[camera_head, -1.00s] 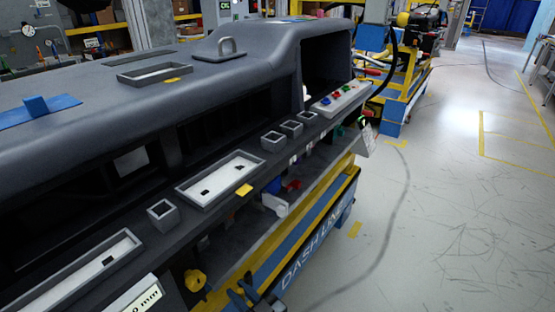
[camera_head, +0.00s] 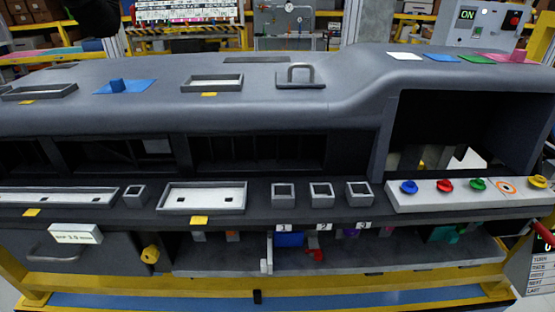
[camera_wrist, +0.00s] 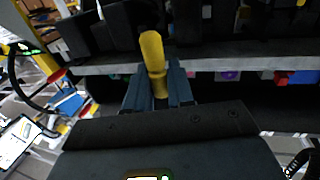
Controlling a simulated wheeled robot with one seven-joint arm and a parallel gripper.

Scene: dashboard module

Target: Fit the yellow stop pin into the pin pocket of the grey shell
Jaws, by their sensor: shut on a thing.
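My gripper (camera_wrist: 157,88) is shut on the yellow stop pin (camera_wrist: 152,50) in the wrist view. The pin stands out beyond the fingertips, slightly tilted, with a rounded, thicker outer end. The grey shell (camera_head: 300,112) fills the head view as a long dashboard. I cannot tell which opening is the pin pocket. The pin and gripper are not visible in the head view.
A button strip (camera_head: 455,194) with coloured knobs stands on the ledge at right. A shallow tray (camera_head: 203,198) lies on the ledge. Below is a shelf with small parts and a yellow knob (camera_head: 150,254).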

